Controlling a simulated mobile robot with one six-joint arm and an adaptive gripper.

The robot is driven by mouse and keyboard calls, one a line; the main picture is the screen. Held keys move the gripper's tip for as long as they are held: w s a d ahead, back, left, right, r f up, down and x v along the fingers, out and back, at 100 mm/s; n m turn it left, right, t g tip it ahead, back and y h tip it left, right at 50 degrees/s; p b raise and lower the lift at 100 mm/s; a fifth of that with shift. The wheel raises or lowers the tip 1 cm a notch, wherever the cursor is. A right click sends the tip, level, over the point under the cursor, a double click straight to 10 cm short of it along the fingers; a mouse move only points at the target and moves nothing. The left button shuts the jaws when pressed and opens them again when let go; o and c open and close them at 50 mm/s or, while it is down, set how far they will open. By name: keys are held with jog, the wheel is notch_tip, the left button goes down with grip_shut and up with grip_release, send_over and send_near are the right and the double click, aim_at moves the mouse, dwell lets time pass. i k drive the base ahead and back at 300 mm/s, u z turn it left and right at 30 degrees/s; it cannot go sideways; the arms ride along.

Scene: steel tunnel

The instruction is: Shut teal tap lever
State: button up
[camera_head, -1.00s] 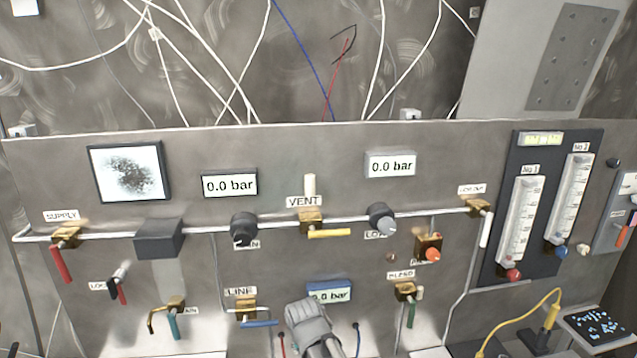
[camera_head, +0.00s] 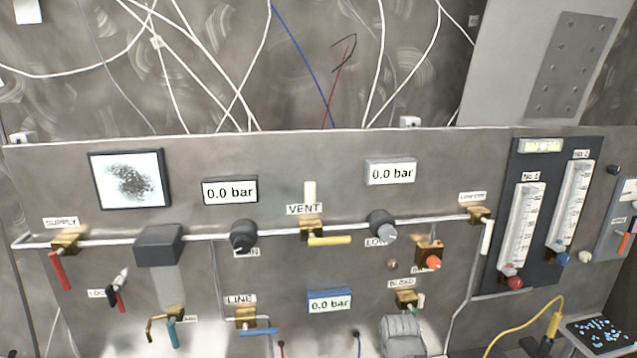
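The teal tap lever (camera_head: 173,334) hangs down, slightly tilted, from the brass drain valve (camera_head: 168,315) at the lower left of the panel. Its label is partly hidden. My gripper (camera_head: 402,336) is at the bottom edge, right of centre, well to the right of the teal lever.
A blue lever (camera_head: 260,331) under the line valve lies between the teal lever and my gripper. A red supply lever (camera_head: 60,271) hangs at far left. A yellow cable (camera_head: 530,305) curves at lower right.

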aim_at(170, 325)
jog(key=z, duration=0.7)
jog(key=k, duration=0.1)
jog(key=u, duration=1.9)
